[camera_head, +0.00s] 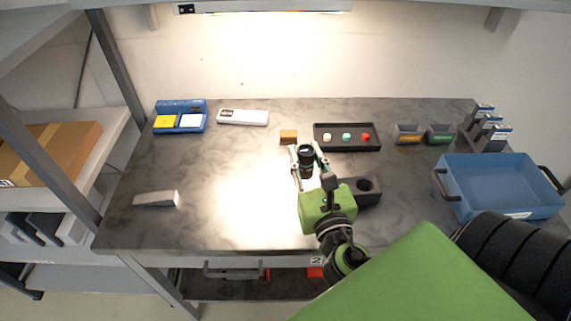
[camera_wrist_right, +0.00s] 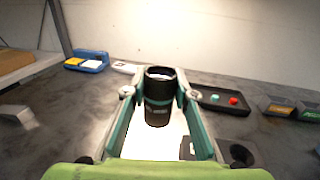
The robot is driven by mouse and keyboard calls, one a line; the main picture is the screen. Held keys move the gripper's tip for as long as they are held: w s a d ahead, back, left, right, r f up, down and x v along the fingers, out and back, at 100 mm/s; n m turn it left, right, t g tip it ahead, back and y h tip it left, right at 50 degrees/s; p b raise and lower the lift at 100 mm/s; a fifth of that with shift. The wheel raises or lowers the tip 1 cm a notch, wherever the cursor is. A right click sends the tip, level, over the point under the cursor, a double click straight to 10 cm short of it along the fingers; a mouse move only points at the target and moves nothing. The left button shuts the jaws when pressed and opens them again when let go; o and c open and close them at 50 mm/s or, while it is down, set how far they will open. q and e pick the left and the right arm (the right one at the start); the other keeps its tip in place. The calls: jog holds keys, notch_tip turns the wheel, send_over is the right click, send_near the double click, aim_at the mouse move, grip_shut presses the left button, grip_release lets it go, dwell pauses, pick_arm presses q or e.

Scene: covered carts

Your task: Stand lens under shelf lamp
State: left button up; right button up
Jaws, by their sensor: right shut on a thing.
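The shelf lamp (camera_head: 265,6) is a long bright bar under the shelf at the top of the head view. It casts a bright patch (camera_head: 240,205) on the table, left of my right gripper. My left gripper is not in view.
A dark block with a round hole (camera_head: 375,194) lies right of the gripper. A brown block (camera_head: 288,135), a black button tray (camera_head: 347,147) and a white box (camera_head: 242,118) stand behind. A grey wedge (camera_head: 157,199) lies left; a blue bin (camera_head: 500,201) stands right. The lit patch is clear.

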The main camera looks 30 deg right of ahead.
jog(key=w+f, duration=0.2)
jog(key=w+d+f, duration=0.1)
jog(key=w+f, duration=0.1)
jog(key=w, duration=0.1)
jog(key=w+f, duration=0.3)
jog(key=shift+w+d, duration=0.2)
jog(key=shift+d, duration=0.2)
jog(key=f, duration=0.3)
jog(key=shift+w+f, duration=0.25)
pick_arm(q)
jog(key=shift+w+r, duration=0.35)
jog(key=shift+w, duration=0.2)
pick_arm(e)
jog(key=shift+f, duration=0.2)
jog(key=o, duration=1.2)
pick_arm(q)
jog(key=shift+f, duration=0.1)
